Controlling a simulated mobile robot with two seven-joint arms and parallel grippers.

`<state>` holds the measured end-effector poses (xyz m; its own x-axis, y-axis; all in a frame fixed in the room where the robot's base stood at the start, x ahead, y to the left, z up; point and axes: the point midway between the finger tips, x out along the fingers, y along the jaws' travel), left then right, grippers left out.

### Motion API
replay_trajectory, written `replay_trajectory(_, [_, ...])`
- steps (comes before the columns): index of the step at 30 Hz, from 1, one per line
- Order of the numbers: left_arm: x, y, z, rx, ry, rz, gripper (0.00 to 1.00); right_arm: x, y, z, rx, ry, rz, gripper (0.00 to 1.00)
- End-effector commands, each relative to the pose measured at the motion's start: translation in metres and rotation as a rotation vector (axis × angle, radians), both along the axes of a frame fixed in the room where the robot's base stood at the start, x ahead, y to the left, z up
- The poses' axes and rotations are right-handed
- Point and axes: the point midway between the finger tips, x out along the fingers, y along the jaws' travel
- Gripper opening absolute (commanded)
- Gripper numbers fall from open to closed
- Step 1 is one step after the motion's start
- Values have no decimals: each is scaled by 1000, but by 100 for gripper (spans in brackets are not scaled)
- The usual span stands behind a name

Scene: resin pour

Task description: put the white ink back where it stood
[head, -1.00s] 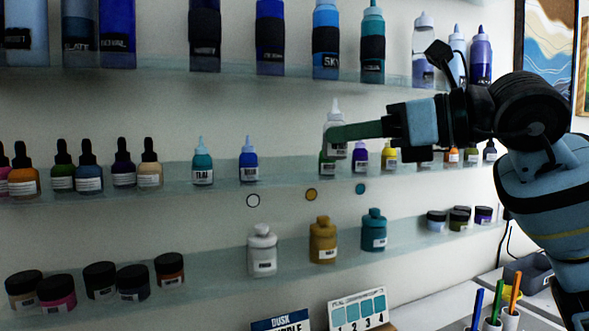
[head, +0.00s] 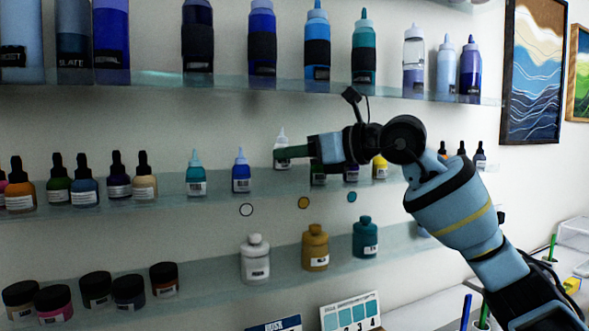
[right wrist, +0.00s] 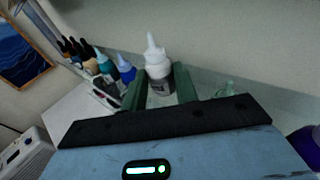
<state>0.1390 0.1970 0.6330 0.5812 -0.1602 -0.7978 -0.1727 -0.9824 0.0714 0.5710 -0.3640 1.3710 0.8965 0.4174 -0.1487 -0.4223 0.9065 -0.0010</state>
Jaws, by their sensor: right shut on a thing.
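The white ink (head: 281,138) is a small bottle with a pale pointed cap. My right gripper (head: 287,153) is shut on it, its green fingers on either side. My left gripper is not in view.
A teal bottle (head: 195,175) and several dropper bottles stand left on the middle shelf. A yellow bottle (head: 380,167) is right, partly behind my arm. Large bottles fill the upper shelf (head: 300,87). White (head: 255,259), ochre (head: 315,250) and teal (head: 365,240) bottles stand below.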

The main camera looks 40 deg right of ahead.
Motion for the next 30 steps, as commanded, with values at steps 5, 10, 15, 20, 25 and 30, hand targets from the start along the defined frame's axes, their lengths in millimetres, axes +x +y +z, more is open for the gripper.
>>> replay_trajectory(5, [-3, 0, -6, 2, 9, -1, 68, 1, -1, -26, -1, 7, -2, 7])
replay_trajectory(10, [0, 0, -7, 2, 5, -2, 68, 0, 0, -34, 1, 2, 0, 7])
replay_trajectory(15, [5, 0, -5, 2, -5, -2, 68, 0, 0, -32, 1, 0, 0, 7])
replay_trajectory(20, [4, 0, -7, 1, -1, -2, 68, 0, 0, -37, 1, 2, 0, 7])
replay_trajectory(25, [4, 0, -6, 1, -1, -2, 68, 0, 0, -36, 1, 0, 0, 38])
replay_trajectory(30, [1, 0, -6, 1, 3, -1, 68, 0, 0, -35, 1, 0, 0, 38])
